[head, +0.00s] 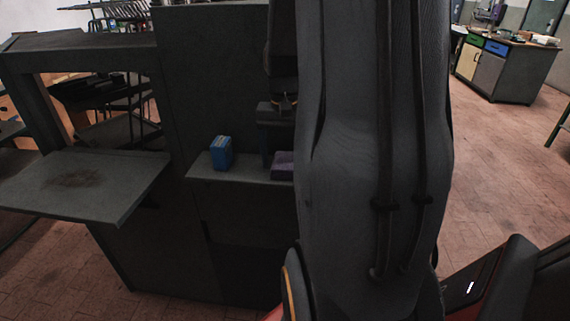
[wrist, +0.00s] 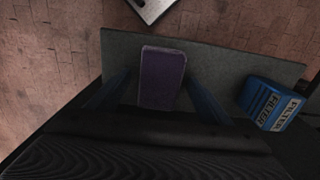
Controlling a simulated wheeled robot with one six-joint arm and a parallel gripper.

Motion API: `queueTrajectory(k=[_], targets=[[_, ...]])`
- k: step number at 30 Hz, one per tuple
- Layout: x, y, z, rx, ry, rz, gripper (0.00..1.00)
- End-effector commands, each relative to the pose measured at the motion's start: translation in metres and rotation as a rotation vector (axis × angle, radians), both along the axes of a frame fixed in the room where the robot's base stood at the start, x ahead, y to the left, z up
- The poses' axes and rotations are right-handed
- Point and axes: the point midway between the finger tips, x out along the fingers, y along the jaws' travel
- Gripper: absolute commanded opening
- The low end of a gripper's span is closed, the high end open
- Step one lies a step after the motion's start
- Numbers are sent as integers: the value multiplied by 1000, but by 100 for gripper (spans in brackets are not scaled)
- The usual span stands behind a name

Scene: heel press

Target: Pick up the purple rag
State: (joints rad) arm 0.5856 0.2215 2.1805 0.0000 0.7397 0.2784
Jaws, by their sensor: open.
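The purple rag (wrist: 161,78) is a folded block lying on a grey shelf (wrist: 220,62). In the wrist view it sits between my two blue fingers, with a gap on each side. My gripper (wrist: 158,98) is open and empty. In the head view only the left part of the rag (head: 283,166) shows on the shelf (head: 225,172); my arm hides the rest. My gripper's blue finger (head: 270,148) hangs down just behind and left of the rag in that view.
A blue box marked FILTER (head: 221,154) stands on the same shelf, left of the rag; it also shows in the wrist view (wrist: 270,104). A dark machine panel (head: 215,80) rises behind the shelf. A separate grey ledge (head: 85,185) juts out further left.

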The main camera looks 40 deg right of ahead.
Motion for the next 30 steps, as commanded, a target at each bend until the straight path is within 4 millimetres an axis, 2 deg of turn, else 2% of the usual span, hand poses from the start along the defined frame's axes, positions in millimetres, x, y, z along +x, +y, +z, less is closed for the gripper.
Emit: queueTrajectory(k=[1,8,23,30], targets=[[0,0,0,0,0,0,68],[0,0,0,0,0,0,30],[-1,2,7,-1,-2,0,29],[-1,2,46,-4,-6,0,29]])
